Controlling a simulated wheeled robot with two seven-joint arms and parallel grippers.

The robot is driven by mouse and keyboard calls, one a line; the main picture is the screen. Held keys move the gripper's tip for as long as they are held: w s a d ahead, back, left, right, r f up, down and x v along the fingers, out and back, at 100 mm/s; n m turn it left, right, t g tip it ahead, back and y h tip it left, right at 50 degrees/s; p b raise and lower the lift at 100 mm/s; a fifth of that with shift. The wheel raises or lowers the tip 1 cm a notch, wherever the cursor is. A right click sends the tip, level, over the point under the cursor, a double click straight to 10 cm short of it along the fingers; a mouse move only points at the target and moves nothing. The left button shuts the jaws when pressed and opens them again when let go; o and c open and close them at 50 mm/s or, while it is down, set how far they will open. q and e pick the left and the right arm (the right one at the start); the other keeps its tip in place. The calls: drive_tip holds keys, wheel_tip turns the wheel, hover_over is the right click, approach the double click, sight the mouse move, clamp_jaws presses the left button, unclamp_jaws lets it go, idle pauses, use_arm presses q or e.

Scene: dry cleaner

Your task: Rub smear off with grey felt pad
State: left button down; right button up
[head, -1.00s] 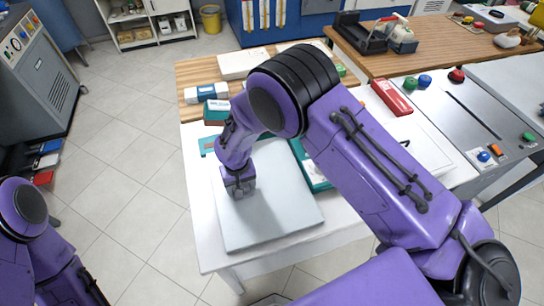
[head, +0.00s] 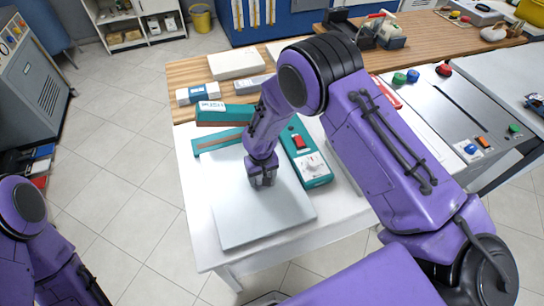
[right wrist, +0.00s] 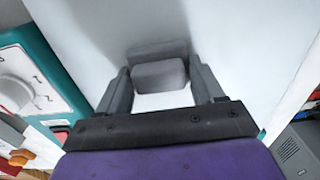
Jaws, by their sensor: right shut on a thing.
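A flat light-grey panel (head: 262,222) lies on the white table. My right gripper (head: 263,180) is over the panel's upper part, pointing down. In the right wrist view it (right wrist: 160,85) is shut on a small grey felt pad (right wrist: 160,75), with one finger on each side. The pad is at or just above the panel surface (right wrist: 235,45); I cannot tell if it touches. A darker grey band (right wrist: 157,49) lies along the pad's far edge; I cannot tell whether it is smear or shadow. My left arm shows at the lower left, its gripper out of view.
A teal device with a dial (head: 306,155) stands close to the panel's right side. A teal box (head: 224,115) and a teal-edged strip (head: 217,142) lie behind it. A wooden counter (head: 188,74) with white boxes is farther back. The panel's front part is clear.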

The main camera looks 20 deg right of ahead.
drive_tip(key=shift+s+d, duration=0.1)
drive_tip(key=shift+d, duration=1.1)
drive_tip(key=shift+d+r+p, duration=0.15)
drive_tip(key=shift+d+p, duration=0.15)
drive_tip(key=shift+p, duration=0.05)
wheel_tip(320, 180, up, 3)
drive_tip(key=shift+r+p, duration=0.15)
drive_tip(key=shift+p, duration=1.1)
drive_tip(key=shift+r, duration=0.2)
drive_tip(key=shift+a+r, duration=0.1)
drive_tip(key=shift+r, duration=1.95)
